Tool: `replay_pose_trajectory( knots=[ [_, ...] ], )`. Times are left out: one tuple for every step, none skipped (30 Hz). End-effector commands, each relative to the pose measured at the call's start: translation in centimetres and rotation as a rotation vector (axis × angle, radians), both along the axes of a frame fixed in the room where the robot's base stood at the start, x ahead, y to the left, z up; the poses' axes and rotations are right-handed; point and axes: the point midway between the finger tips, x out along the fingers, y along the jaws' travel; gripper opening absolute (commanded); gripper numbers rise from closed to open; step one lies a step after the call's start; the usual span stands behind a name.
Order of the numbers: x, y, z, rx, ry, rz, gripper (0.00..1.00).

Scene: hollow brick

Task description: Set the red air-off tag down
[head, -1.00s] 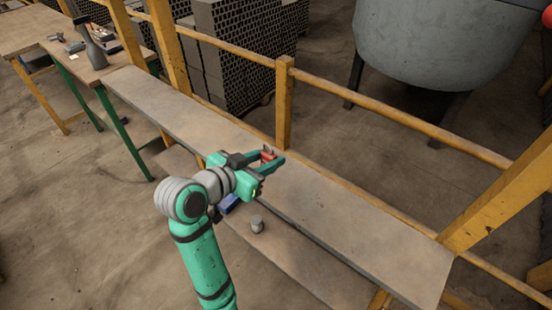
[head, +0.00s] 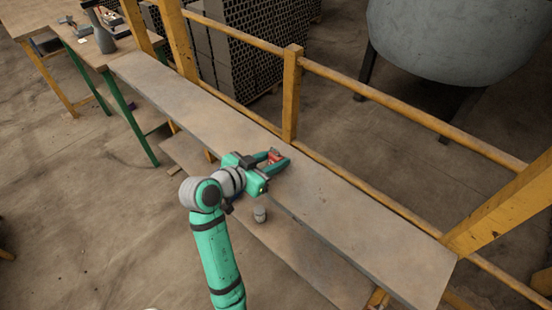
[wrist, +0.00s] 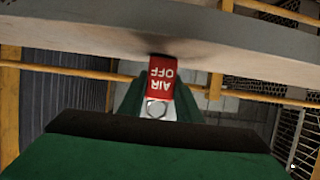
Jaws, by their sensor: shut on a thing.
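My gripper (head: 279,160) is shut on the red air-off tag (head: 274,155), over the long grey-brown plank (head: 180,95). In the wrist view the tag (wrist: 161,72) sits between the green fingers. Its white lettering "AIR OFF" appears upside down, and a ring shows at its lower end. The tag's far end is close to the plank's edge (wrist: 90,32), with a dark shadow there. I cannot tell whether it touches the plank.
A small grey cylinder (head: 260,214) stands on a lower board (head: 285,255). A yellow railing post (head: 291,95) rises behind the plank. A bench (head: 88,52) with tools and a bottle is at upper left. The plank's right part is clear.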

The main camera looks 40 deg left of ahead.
Motion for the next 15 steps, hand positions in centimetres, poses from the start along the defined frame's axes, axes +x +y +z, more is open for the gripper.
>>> replay_pose_trajectory(
  knots=[
    [-0.06,0.09,0.02,0.000,0.000,0.002,0.09],
    [-0.07,0.12,0.00,0.000,0.000,0.002,0.09],
    [-0.07,0.12,-0.06,0.000,0.000,0.002,0.09],
    [-0.06,0.09,-0.14,-0.001,0.000,0.001,0.09],
    [-0.05,0.06,-0.24,-0.001,0.000,0.001,0.09],
    [-0.02,0.02,-0.34,-0.001,0.000,0.000,0.09],
    [0.00,0.00,-0.38,0.000,0.000,0.000,0.33],
    [0.01,-0.01,-0.34,0.000,0.000,0.000,0.40],
    [0.02,-0.04,-0.33,0.000,0.000,-0.001,0.49],
    [0.05,-0.07,-0.33,-0.001,0.000,-0.002,0.49],
    [0.07,-0.10,-0.33,0.000,0.000,-0.002,0.49],
    [0.07,-0.11,-0.33,0.000,0.000,-0.002,0.49],
    [0.08,-0.11,-0.32,0.000,0.000,-0.002,0.49],
    [0.08,-0.11,-0.32,0.000,0.000,-0.002,0.49],
    [0.08,-0.11,-0.32,0.000,0.000,-0.002,0.49]
  ],
)
